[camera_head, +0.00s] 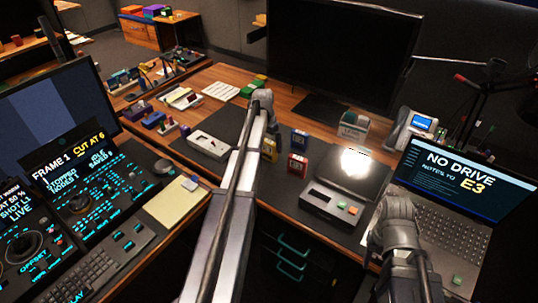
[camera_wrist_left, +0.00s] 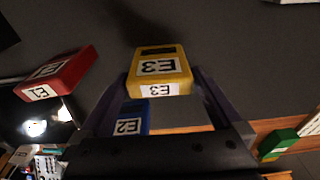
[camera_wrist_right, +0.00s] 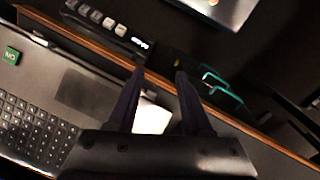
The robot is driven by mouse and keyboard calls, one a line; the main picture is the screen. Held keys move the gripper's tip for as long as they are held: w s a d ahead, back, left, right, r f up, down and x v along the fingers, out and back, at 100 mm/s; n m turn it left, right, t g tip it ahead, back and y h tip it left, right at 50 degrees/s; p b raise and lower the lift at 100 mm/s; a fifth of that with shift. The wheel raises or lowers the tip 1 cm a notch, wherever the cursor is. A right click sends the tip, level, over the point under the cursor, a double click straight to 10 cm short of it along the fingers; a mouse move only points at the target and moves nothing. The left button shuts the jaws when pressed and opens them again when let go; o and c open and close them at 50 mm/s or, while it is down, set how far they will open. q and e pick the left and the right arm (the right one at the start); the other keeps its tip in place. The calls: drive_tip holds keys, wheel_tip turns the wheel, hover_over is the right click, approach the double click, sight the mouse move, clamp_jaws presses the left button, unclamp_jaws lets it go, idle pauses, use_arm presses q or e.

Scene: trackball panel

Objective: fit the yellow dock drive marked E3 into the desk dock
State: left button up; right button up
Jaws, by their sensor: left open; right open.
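The yellow drive marked E3 (camera_head: 269,148) stands on the dark desk mat. In the left wrist view, the yellow drive (camera_wrist_left: 160,68) lies between the spread fingers of my left gripper (camera_wrist_left: 158,85), which is open and does not hold it. My right gripper (camera_wrist_right: 160,74) is open and empty, above the front desk edge by the laptop. The laptop (camera_head: 460,185) reads NO DRIVE and E3.
A red drive (camera_head: 297,164) marked E1 and a blue drive (camera_head: 299,141) marked E2 stand close to the yellow one. A brightly lit dark pad (camera_head: 352,177) lies behind the button box. A large monitor (camera_head: 340,50) stands behind.

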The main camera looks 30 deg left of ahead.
use_arm(q)
drive_tip(key=f+b, duration=0.1)
drive_tip(key=f, duration=0.1)
drive_tip(key=shift+w+f+b, duration=0.2)
drive_tip(key=shift+f+b, duration=0.2)
use_arm(e)
wheel_tip(320, 180, down, 3)
drive_tip(key=shift+r, duration=0.15)
use_arm(q)
drive_tip(key=shift+r, duration=0.1)
drive_tip(key=shift+c, duration=0.4)
drive_tip(key=c, duration=1.1)
drive_tip(key=shift+r, duration=0.1)
use_arm(e)
drive_tip(key=shift+r, duration=0.15)
use_arm(q)
wheel_tip(320, 180, up, 10)
drive_tip(key=p, duration=1)
use_arm(e)
wheel_tip(320, 180, up, 10)
